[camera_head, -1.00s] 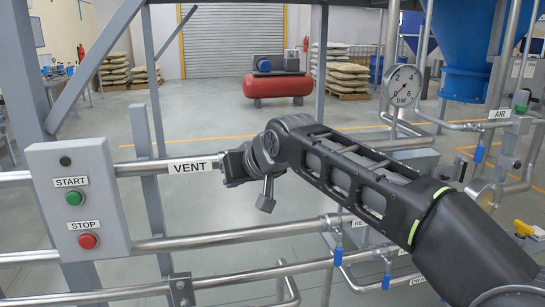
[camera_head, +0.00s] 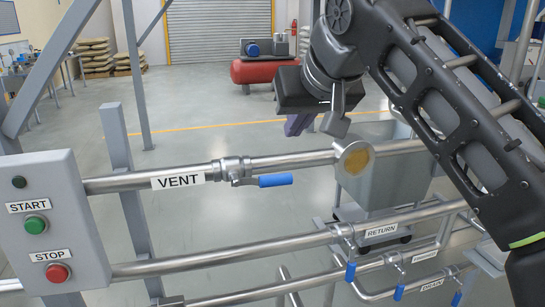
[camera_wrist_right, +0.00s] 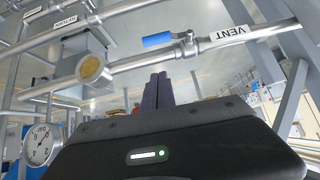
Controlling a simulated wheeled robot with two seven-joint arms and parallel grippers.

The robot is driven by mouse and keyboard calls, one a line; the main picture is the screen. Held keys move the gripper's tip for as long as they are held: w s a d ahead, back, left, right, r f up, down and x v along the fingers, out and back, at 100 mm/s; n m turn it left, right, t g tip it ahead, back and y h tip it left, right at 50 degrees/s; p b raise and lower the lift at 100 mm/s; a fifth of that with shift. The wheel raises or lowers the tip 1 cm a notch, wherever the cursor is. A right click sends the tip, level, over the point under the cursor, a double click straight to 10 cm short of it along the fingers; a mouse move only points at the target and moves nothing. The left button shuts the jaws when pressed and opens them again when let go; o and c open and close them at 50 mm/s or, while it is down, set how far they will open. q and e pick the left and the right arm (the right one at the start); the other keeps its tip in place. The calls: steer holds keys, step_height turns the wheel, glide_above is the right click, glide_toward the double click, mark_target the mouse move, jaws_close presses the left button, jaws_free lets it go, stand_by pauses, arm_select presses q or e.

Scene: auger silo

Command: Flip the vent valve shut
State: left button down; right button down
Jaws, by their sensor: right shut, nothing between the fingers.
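The vent valve (camera_head: 234,170) sits in the upper pipe, just right of the VENT label (camera_head: 178,180). Its blue lever (camera_head: 275,180) points right, roughly along the pipe and slightly below it. In the right wrist view, the blue lever (camera_wrist_right: 158,40) also lies close along the pipe beside the VENT label (camera_wrist_right: 229,35). My right gripper (camera_head: 298,125) is above and right of the lever in the head view, apart from it. Its dark purple fingers (camera_wrist_right: 157,88) are together and empty. My left gripper is out of view.
A control box with a green START button (camera_head: 35,225) and red STOP button (camera_head: 57,273) stands at left. A round yellow-faced fitting (camera_head: 356,160) is right of the valve. Lower pipes carry a RETURN label (camera_head: 380,230) and blue handles (camera_head: 350,272). A gauge (camera_wrist_right: 41,144) shows at lower left.

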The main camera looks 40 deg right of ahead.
glide_above(261, 179)
steer(key=s+d, duration=0.3)
step_height(261, 179, down, 6)
steer(key=f, duration=0.2)
steer(key=f+b, duration=0.1)
steer(key=f, duration=0.2)
steer(key=shift+w, duration=0.25)
steer(key=shift+f+b, duration=0.15)
steer(key=shift+b, duration=0.35)
